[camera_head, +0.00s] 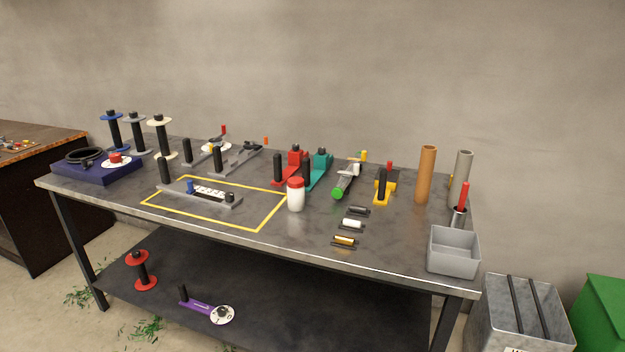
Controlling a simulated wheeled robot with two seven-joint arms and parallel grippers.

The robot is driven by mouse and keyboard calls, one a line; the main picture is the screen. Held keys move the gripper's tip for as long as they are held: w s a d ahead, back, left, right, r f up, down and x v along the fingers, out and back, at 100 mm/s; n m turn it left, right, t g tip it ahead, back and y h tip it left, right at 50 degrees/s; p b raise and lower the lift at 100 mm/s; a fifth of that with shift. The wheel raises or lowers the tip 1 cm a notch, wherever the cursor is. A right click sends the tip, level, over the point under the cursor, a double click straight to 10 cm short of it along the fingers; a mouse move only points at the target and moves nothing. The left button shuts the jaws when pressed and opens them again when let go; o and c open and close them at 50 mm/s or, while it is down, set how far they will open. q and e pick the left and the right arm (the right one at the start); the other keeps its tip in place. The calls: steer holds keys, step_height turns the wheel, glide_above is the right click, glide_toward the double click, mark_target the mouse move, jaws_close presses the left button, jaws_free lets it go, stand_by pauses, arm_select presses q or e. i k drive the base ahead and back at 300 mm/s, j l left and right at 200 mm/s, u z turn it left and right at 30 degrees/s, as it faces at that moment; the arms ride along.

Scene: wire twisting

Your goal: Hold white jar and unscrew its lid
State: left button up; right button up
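The white jar (295,202) stands upright on the dark grey table, just right of the yellow-taped rectangle and near the middle of the table's length. Its red lid (296,182) sits on top of it. Nothing touches the jar. Neither of my grippers shows in the head view.
The table (385,254) holds tools with black upright handles behind the jar, including a red one (293,165) and a teal one (319,171). Small cylinders (352,223) lie to its right. A grey bin (453,251) stands at the right corner. The taped rectangle (262,230) is partly clear.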

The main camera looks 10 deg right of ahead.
mark_target(296, 197)
steer(key=i+j+z, duration=0.25)
steer(key=i, duration=0.2)
steer(key=i+j+z, duration=0.3)
steer(key=i, duration=0.15)
steer(key=i+l, duration=0.05)
